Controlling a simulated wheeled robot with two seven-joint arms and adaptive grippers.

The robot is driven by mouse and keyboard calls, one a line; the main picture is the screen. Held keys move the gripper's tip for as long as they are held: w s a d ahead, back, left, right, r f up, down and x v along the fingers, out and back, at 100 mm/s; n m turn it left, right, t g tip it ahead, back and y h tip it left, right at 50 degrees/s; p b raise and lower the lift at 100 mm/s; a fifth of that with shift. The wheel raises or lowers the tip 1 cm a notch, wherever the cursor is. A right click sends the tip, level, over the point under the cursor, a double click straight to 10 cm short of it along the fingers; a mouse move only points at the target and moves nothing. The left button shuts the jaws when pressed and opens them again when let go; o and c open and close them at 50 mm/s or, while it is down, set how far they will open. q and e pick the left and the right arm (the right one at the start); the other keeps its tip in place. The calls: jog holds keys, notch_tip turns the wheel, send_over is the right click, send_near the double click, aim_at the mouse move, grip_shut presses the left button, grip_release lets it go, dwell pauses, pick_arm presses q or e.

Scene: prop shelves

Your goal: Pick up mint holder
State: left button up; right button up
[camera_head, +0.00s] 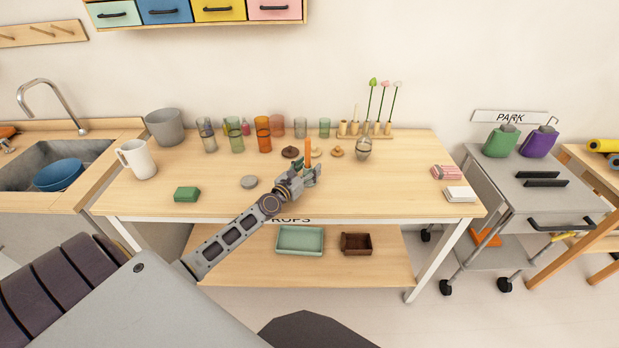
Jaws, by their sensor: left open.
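My left gripper (308,176) reaches over the front middle of the wooden table and is open. A mint-green piece, which looks like the mint holder (309,168), shows at its fingertips, largely hidden by the gripper. An orange candle (308,149) stands upright just above it; I cannot tell whether it sits in the mint holder. I cannot tell whether the fingers touch the holder. My right gripper is not in view.
A dark brown holder (290,152) and a tan holder (337,152) stand just behind. A grey disc (249,182) lies left.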

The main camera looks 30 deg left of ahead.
aim_at(306, 147)
pick_arm(q)
jog(key=shift+c, duration=0.3)
jog(key=c, duration=1.2)
jog(key=shift+r+p, duration=0.3)
jog(key=shift+r, duration=0.1)
jog(key=shift+r+p, duration=0.7)
jog(key=shift+r, duration=0.05)
notch_tip(306, 147, up, 4)
jog(key=p, duration=0.3)
jog(key=shift+f, duration=0.1)
jog(key=shift+r+p, duration=0.9)
jog(key=shift+p, duration=0.2)
jog(key=shift+r+p, duration=1)
jog(key=shift+r, duration=0.05)
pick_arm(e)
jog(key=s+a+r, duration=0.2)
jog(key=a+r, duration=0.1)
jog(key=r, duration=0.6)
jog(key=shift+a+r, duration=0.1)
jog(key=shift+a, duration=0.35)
